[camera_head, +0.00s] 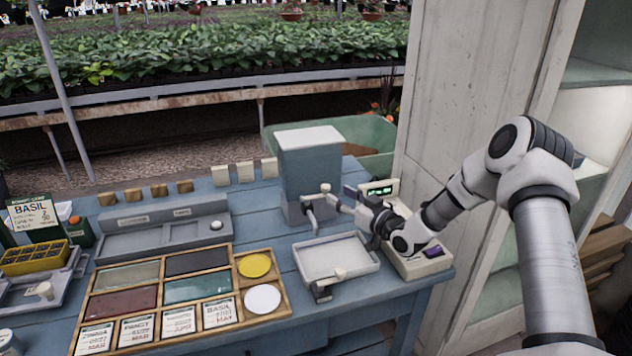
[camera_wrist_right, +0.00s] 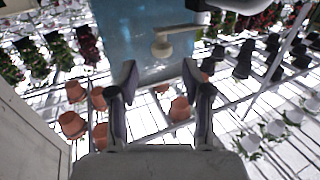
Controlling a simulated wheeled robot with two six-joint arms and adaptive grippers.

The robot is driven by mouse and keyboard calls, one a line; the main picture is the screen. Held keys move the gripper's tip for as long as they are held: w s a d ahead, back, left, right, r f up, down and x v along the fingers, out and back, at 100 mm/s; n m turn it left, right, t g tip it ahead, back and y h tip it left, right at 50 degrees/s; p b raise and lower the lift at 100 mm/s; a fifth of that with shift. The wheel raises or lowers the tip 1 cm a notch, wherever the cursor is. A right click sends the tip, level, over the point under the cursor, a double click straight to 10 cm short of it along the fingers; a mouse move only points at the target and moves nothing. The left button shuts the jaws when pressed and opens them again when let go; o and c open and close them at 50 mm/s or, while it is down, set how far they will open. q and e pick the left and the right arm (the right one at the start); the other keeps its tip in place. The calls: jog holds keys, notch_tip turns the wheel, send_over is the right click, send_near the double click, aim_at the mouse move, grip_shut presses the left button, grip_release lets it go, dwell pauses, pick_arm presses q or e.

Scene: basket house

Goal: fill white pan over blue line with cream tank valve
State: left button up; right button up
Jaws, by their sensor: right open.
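The tank (camera_head: 310,165) is blue-grey with a pale lid and stands at the back of the blue table. A spout with a cream valve handle (camera_head: 326,188) sits low on its front. The handle also shows in the right wrist view (camera_wrist_right: 163,44), ahead of the fingers. My right gripper (camera_head: 346,200) is open and empty, just right of the valve and apart from it. Its fingers show spread in the right wrist view (camera_wrist_right: 162,92). The white pan (camera_head: 322,262) lies below and in front of the spout. I cannot make out a blue line or any liquid in it. My left gripper is out of view.
A small device with a green display (camera_head: 380,190) stands behind my right wrist. A wooden tray (camera_head: 180,290) of coloured panels and seed labels lies left of the pan. A tall pale cabinet (camera_head: 475,100) stands close on the right.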

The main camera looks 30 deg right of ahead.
aim_at(329, 187)
jog(key=w, duration=0.4)
jog(key=w+a, duration=0.1)
jog(key=w, duration=0.1)
jog(key=shift+w+a+f, duration=0.1)
jog(key=shift+w, duration=0.15)
jog(key=shift+s+r, duration=0.15)
jog(key=shift+r, duration=0.05)
jog(key=shift+c, duration=0.7)
grip_shut()
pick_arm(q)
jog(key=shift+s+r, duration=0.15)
